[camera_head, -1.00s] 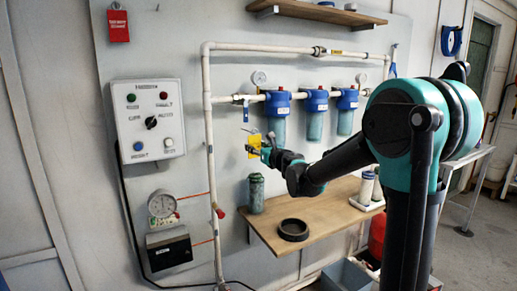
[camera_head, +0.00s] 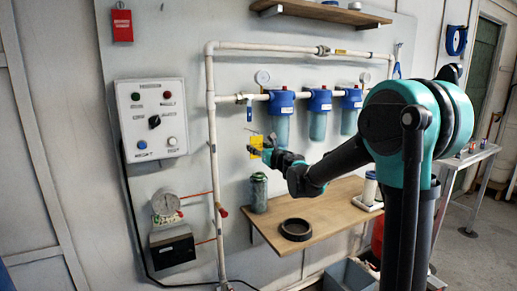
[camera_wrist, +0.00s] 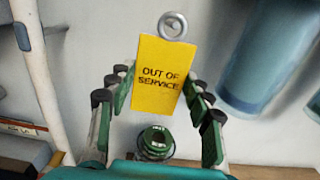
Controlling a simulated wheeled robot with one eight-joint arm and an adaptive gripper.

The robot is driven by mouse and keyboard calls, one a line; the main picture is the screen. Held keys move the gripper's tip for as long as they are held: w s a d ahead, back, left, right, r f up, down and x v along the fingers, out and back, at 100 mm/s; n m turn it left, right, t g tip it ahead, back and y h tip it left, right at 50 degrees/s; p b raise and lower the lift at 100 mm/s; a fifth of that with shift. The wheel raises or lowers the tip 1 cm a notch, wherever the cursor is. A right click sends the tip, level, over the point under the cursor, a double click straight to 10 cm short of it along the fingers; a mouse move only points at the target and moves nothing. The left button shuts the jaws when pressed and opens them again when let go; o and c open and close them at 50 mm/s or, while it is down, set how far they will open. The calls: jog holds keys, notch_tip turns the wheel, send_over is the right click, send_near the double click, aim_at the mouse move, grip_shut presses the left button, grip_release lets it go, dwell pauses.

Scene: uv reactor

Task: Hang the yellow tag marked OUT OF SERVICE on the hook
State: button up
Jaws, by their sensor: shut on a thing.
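The yellow tag (camera_wrist: 158,90) is upright in the wrist view, with OUT OF SERVICE in dark letters facing the camera. A metal ring (camera_wrist: 173,26) is at its top edge. My gripper (camera_wrist: 160,88) is shut on the tag, with green-padded fingers at its left and right edges. In the head view the tag (camera_head: 257,141) is small, at the end of my gripper (camera_head: 262,150), in front of the wall panel and left of the blue-topped filters. I cannot make out the hook clearly in either view.
Three blue-topped filters (camera_head: 281,103) hang from a white pipe (camera_head: 211,150). Below are a wooden shelf (camera_head: 330,208), a dark green canister (camera_head: 259,193) and a black ring (camera_head: 296,229). A control box (camera_head: 152,120) and a red tag (camera_head: 122,25) are at left.

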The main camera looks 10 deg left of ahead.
jog(key=o, duration=1)
jog(key=v, duration=1.2)
jog(key=d+f+m+t+h, duration=0.25)
jog(key=d+m+h, duration=0.45)
jog(key=d+m, duration=0.7)
jog(key=s+d+f+m+g+h, duration=0.2)
jog(key=s+d+f+m+h, duration=0.1)
jog(key=s+d+f+m, duration=0.25)
jog(key=s+d+f+m+g+h, duration=0.2)
jog(key=d+f+m+h, duration=0.15)
jog(key=d+m, duration=0.35)
jog(key=s+a+f+m+g+y, duration=0.1)
jog(key=s+f+m+g, duration=0.2)
jog(key=s+f+m, duration=0.2)
jog(key=s+a+f+m+g+y, duration=0.1)
jog(key=s+f+m+g, duration=0.2)
jog(key=s+f+m, duration=0.3)
jog(key=s+a+f+m+g+y, duration=0.1)
jog(key=s+f+m+g, duration=0.2)
jog(key=s+f+m, duration=0.2)
jog(key=shift+s+f+y, duration=0.1)
jog(key=shift+s+f, duration=0.5)
jog(key=shift+s, duration=0.5)
jog(key=shift+s+f+y, duration=0.1)
jog(key=shift+s+f, duration=0.5)
jog(key=shift+s, duration=0.5)
jog(key=shift+s+f+y, duration=0.1)
jog(key=shift+s+f, duration=0.55)
jog(key=shift+s, duration=0.45)
